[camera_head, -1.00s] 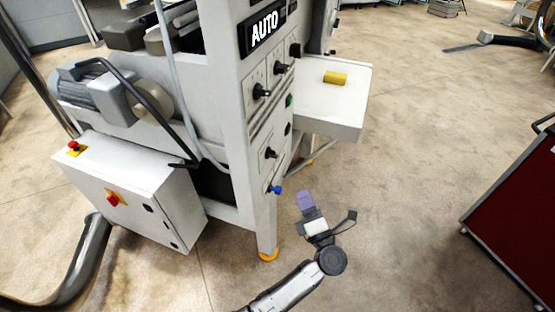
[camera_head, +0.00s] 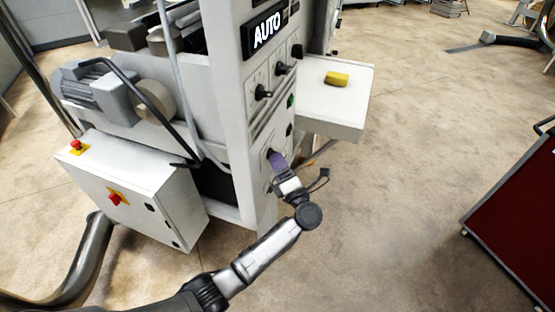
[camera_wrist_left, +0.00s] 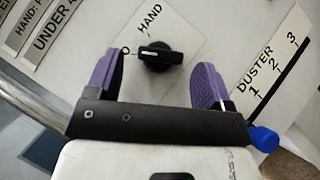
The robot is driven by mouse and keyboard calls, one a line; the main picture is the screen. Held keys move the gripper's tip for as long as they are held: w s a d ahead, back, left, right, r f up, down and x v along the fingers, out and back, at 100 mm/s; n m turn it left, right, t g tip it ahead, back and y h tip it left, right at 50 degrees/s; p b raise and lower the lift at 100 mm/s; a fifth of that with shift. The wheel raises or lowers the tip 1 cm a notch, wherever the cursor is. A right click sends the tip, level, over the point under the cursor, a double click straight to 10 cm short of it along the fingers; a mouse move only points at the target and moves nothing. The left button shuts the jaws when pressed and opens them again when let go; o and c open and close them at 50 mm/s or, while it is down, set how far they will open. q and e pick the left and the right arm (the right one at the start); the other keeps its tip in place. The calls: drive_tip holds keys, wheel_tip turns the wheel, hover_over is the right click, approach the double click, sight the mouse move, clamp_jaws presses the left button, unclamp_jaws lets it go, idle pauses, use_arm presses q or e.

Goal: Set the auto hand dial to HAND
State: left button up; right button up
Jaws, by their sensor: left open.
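The auto hand dial (camera_wrist_left: 158,56) is a black knob on the white panel of the machine, under the word HAND in the left wrist view. Its pointer bar lies roughly sideways in that picture. My left gripper (camera_wrist_left: 160,88) is open, with one purple finger on each side of the dial and apart from it. In the head view my left gripper (camera_head: 277,160) is at the lower part of the panel and hides the dial. The display (camera_head: 266,33) at the top of the machine reads AUTO. My right gripper is not in view.
A blue knob (camera_wrist_left: 263,139) by the DUSTER scale sits close to the right finger. More black dials (camera_head: 263,92) are higher on the panel. A white side table (camera_head: 340,105) holds a yellow block (camera_head: 337,79). A dark red cart (camera_head: 515,215) stands at the right.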

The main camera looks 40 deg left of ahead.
use_arm(q)
drive_tip(key=shift+x, duration=0.8)
